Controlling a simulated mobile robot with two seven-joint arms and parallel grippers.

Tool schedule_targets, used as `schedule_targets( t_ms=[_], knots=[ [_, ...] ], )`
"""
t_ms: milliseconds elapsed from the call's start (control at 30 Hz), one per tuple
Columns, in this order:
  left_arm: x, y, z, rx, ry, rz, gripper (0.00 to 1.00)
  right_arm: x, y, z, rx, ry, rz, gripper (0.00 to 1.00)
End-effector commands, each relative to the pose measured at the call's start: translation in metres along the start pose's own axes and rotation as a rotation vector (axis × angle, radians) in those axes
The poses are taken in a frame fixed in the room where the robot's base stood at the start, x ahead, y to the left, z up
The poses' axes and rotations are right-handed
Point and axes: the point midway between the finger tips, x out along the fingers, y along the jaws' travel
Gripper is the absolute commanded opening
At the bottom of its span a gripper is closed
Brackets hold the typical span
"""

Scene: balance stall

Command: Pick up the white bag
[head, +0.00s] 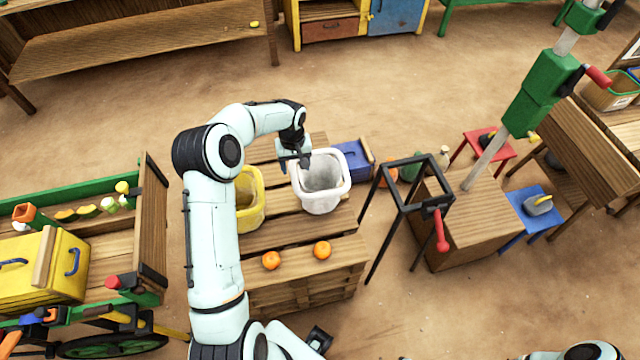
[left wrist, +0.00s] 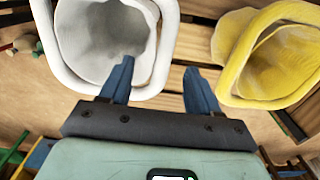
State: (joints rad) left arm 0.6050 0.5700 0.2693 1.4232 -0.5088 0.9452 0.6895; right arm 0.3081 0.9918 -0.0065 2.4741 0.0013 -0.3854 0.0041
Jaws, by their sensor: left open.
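The white bag (head: 321,204) stands upright and open-topped on a wooden pallet stack, to the right of a yellow bag (head: 250,205). My left gripper (head: 294,161) is at the white bag's back left rim, pointing down, open and empty. In the left wrist view the white bag (left wrist: 151,88) fills the upper left. My left gripper (left wrist: 158,72) shows one finger over its mouth and rim and the other outside, between it and the yellow bag (left wrist: 232,45). I cannot tell whether a finger touches the rim.
Two oranges (head: 271,260) lie on the near part of the pallet stack (head: 300,285). A blue box (head: 352,160) stands close behind the white bag. A black frame with a red handle (head: 441,235) stands to the right. A cart with a yellow chest (head: 45,275) is at the left.

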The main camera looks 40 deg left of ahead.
Motion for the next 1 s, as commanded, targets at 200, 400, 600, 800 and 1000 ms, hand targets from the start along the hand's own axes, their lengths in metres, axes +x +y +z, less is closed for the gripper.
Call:
schedule_targets(
  t_ms=[200, 400, 600, 800, 1000],
  knots=[
    [0.019, 0.001, 0.000, 0.001, 0.000, 0.002, 0.62, -0.001, -0.001, -0.001, -0.001, 0.002, -0.001, 0.43],
    [0.044, -0.005, -0.002, 0.000, -0.004, 0.002, 0.62, -0.006, -0.003, -0.003, -0.003, 0.005, -0.002, 0.43],
    [0.067, -0.006, -0.003, 0.002, -0.001, 0.002, 0.62, -0.007, -0.004, -0.004, -0.003, 0.006, -0.002, 0.43],
    [0.070, -0.006, -0.003, 0.001, 0.000, 0.003, 0.62, -0.007, -0.004, -0.004, -0.003, 0.006, -0.002, 0.43],
    [0.070, -0.006, -0.003, 0.001, 0.000, 0.003, 0.20, -0.007, -0.004, -0.004, -0.003, 0.006, -0.002, 0.43]
  ],
)
